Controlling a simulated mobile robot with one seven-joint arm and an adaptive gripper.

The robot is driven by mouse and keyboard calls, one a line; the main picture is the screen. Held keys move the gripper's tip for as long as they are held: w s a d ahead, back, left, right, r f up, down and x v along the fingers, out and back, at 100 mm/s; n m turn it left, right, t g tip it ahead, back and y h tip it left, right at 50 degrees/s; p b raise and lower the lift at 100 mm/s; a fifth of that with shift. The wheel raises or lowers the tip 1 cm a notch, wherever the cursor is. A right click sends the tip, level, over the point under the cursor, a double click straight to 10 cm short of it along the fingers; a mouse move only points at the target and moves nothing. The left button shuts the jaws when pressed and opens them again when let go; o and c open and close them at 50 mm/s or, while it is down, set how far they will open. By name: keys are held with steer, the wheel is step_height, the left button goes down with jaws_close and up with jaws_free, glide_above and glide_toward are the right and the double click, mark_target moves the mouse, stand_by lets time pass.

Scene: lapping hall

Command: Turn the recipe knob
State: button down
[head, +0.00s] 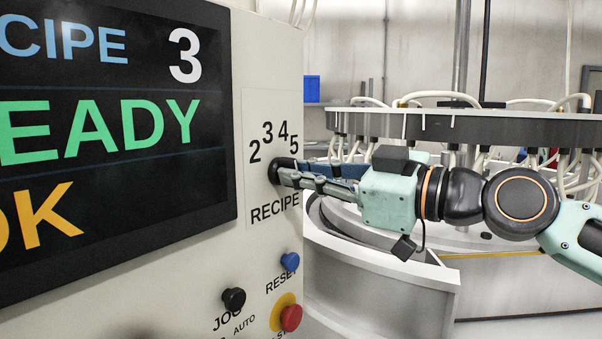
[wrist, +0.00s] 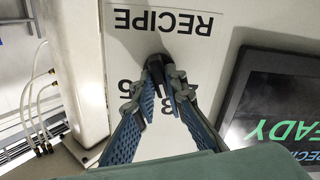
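The recipe knob (head: 274,171) is a small black knob on the pale panel, below an arc of numbers 2, 3, 4, 5 and above the word RECIPE. My gripper (head: 284,175) reaches it from the right, its fingertips at the knob and hiding much of it. In the wrist view the dark knob (wrist: 157,59) shows at the converging fingertips (wrist: 161,77); the fingers appear shut on it. Which number the knob points to is hidden. The display (head: 110,120) reads recipe 3, with READY in green and OK in orange.
Below the knob are a blue RESET button (head: 290,261), a black JOG/AUTO knob (head: 234,299) and a red stop button (head: 291,317) on yellow. A large round machine (head: 440,127) with white hoses stands behind my arm. The panel face around the knob is flat.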

steer(key=shift+f+b, duration=0.1)
steer(key=shift+b, duration=0.25)
steer(key=shift+m+b, duration=3.8)
steer(key=shift+b, duration=0.3)
steer(key=c, duration=2)
jaws_free()
steer(key=shift+o, duration=0.2)
steer(key=shift+d, duration=0.1)
